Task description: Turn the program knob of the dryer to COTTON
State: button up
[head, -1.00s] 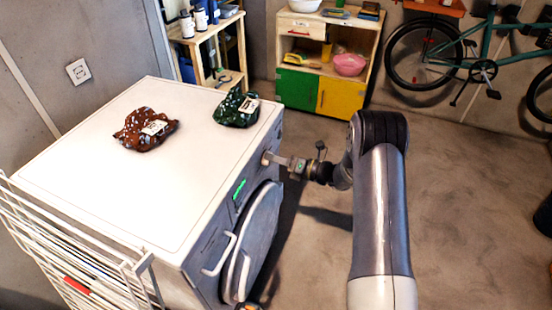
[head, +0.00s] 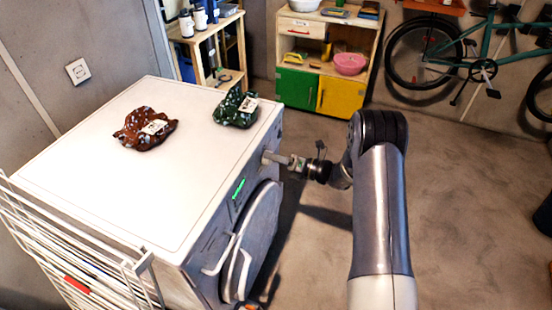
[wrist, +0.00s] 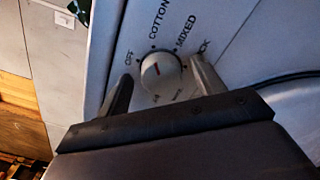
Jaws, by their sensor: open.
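The white dryer (head: 195,175) stands at the left in the head view, its front panel facing right. Its round program knob (wrist: 160,80) shows in the wrist view, pale with a short red mark on its face. Labels OFF, COTTON and MIXED are readable around it; another ends in CK, partly covered, and small ones below are unclear. My gripper (wrist: 161,86) is open, one finger on each side of the knob; contact is unclear. In the head view my gripper (head: 276,159) is at the panel's far end.
A white drying rack (head: 85,262) stands at the near left.

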jog(key=v, duration=1)
jog(key=shift+d, duration=0.35)
jog(key=shift+s, duration=0.15)
jog(key=x, duration=1.1)
jog(key=shift+d, duration=0.1)
